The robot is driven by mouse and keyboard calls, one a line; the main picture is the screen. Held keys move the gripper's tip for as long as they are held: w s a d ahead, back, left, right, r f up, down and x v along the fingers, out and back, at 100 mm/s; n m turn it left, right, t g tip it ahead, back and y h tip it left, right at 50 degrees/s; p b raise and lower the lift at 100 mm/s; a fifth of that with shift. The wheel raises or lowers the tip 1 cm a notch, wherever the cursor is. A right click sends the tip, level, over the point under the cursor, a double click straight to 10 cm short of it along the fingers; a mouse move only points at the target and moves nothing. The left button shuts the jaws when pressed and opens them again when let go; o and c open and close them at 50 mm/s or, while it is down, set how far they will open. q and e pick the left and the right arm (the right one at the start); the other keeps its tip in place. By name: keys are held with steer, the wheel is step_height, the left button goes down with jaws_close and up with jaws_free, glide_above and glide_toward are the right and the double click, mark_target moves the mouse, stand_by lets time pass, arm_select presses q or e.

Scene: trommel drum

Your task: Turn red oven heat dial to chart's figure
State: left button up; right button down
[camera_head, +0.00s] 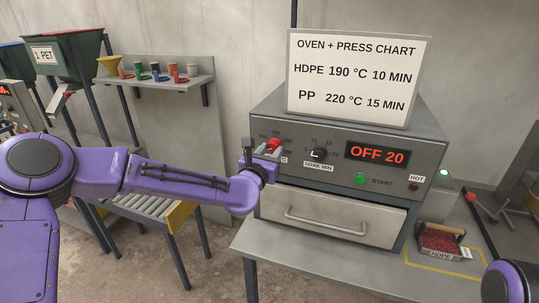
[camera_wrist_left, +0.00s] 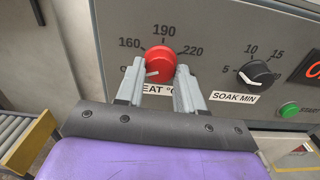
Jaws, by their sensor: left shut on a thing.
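The red heat dial (camera_head: 274,144) is at the left of the oven (camera_head: 425,165) front; the left wrist view shows it close (camera_wrist_left: 160,57). Its white mark points lower left, towards the partly hidden off label, away from 160, 190 and 220. My left gripper (camera_wrist_left: 159,80) has one finger on each side of the dial and is shut on it; it also shows in the head view (camera_head: 261,151). The chart (camera_head: 357,78) on the oven reads HDPE 190 °C 10 MIN and PP 220 °C 15 MIN. The display (camera_head: 377,155) reads OFF 20. My right gripper is not in view.
The black soak dial (camera_wrist_left: 257,74) is just right of the red dial, with the green start button (camera_head: 361,180) beyond. The drawer (camera_head: 330,216) below is shut. A tray of red bits (camera_head: 440,242) labelled HDPE stands right of the oven.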

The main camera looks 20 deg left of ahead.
arm_select(q)
steer(key=m+b, duration=0.1)
steer(key=m, duration=0.1)
steer(key=shift+f+m, duration=0.1)
steer(key=shift+m, duration=0.2)
steer(key=m+b, duration=0.2)
steer(key=m, duration=0.2)
steer(key=m+b, duration=0.1)
steer(key=m, duration=0.8)
steer(key=shift+m+b, duration=0.3)
steer(key=m, duration=0.4)
steer(key=shift+m, duration=0.3)
steer(key=m, duration=0.4)
steer(key=shift+m, duration=0.3)
steer(key=m, duration=0.4)
steer(key=shift+m+b, duration=0.3)
steer(key=shift+m, duration=2.1)
